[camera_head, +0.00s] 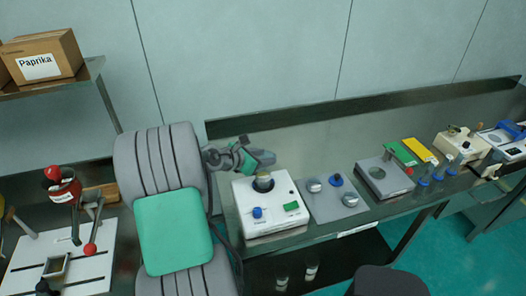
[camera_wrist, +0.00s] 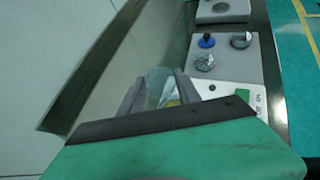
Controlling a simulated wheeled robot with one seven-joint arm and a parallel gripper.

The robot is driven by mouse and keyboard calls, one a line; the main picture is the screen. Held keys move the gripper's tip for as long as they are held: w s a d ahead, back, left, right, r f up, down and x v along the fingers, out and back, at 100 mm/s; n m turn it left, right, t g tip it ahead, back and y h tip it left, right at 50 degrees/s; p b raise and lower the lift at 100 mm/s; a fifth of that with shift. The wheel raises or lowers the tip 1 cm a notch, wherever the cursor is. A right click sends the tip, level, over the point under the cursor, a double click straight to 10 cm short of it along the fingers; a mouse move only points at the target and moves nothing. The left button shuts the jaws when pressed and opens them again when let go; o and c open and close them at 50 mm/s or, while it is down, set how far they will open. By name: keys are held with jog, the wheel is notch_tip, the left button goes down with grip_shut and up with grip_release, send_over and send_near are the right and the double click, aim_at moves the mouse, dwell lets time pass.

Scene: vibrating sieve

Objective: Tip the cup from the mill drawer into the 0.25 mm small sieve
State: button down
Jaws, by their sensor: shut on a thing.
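My gripper (camera_head: 264,158) hovers just above and behind the round small sieve (camera_head: 263,182) on the white shaker (camera_head: 290,191). In the wrist view my gripper (camera_wrist: 162,84) is shut on a clear cup (camera_wrist: 157,88) between its two grey fingers. The cup looks tilted. A small yellow patch shows beside or through the cup's lower part; I cannot tell whether it is the cup's contents or something behind it. The sieve's top is dark with a pale yellowish side in the head view. The cup cannot be made out in the head view.
A grey plate with knobs (camera_head: 338,202) stands right of the shaker, then a grey unit with a round opening (camera_head: 383,180). A red-topped mill (camera_head: 62,188) and white board stand at left. The wall is close behind the bench.

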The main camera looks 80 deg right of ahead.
jog(key=shift+d+r+y+p, duration=0.1)
jog(key=shift+r+y+p, duration=0.25)
jog(key=shift+p, duration=0.4)
jog(key=shift+s+r+t+p, duration=0.1)
jog(key=shift+t+p, duration=0.2)
jog(key=shift+p, duration=0.1)
jog(key=shift+d+r+t+y+b, duration=0.25)
jog(key=shift+r+t+y+b, duration=0.15)
jog(key=shift+y, duration=0.25)
jog(key=shift+s+d+r+t+y, duration=0.15)
jog(key=shift+r+t+y, duration=0.15)
jog(key=shift+y, duration=0.3)
jog(key=shift+s+r+t+y, duration=0.15)
jog(key=shift+r+t+y, duration=0.15)
jog(key=shift+y, duration=0.3)
jog(key=y, duration=0.1)
jog(key=r+t+y, duration=0.1)
jog(key=shift+d+r+t+y, duration=0.15)
jog(key=shift+d+t+y, duration=0.15)
jog(key=shift+a+r+y, duration=0.1)
jog(key=shift+r+y, duration=0.1)
jog(key=shift+y, duration=0.1)
